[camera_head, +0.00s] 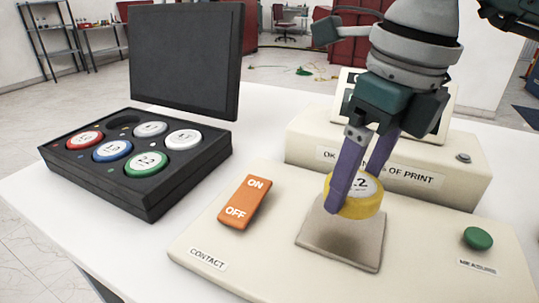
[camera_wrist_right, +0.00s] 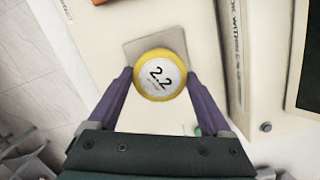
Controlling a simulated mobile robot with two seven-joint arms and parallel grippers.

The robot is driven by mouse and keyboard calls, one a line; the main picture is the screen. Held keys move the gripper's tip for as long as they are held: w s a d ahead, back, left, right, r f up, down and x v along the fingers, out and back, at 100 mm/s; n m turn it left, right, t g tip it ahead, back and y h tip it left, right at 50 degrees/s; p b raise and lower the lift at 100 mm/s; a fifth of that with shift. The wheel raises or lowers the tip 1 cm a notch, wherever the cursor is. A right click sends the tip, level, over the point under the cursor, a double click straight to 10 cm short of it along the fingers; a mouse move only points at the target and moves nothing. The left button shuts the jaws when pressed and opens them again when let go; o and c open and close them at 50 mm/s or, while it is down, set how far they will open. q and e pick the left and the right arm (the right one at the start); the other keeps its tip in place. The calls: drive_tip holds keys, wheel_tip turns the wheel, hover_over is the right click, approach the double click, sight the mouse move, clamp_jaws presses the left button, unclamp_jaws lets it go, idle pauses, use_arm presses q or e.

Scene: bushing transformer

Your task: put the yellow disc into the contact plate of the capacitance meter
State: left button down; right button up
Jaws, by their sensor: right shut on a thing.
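The yellow disc (camera_head: 366,201) has a white top marked 2.2. It also shows in the right wrist view (camera_wrist_right: 160,74). My right gripper (camera_head: 352,196) is shut on the disc, with a purple finger on each side. The disc is over the square grey contact plate (camera_head: 340,246) of the capacitance meter (camera_head: 285,262). Whether it touches the plate or hangs just above it, I cannot tell. In the right wrist view the plate (camera_wrist_right: 133,50) shows partly behind the disc. My left gripper is not in view.
An orange ON/OFF switch (camera_head: 243,202) is left of the plate and a green button (camera_head: 478,238) is right. A raised box with a screen stands behind. A black case (camera_head: 150,200) with several coloured discs and one empty slot sits at left.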

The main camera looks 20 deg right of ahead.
sight(352, 205)
drive_tip(key=shift+f, duration=2.1)
drive_tip(key=shift+f+b, duration=0.2)
drive_tip(key=shift+b, duration=0.1)
drive_tip(key=o, duration=1.5)
drive_tip(key=shift+r, duration=0.1)
drive_tip(key=r, duration=0.4)
drive_tip(key=s+r, duration=0.1)
drive_tip(key=r, duration=0.7)
drive_tip(key=shift+s+d+r+p, duration=0.1)
drive_tip(key=shift+s+d+p, duration=0.2)
drive_tip(key=shift+s+p, duration=0.05)
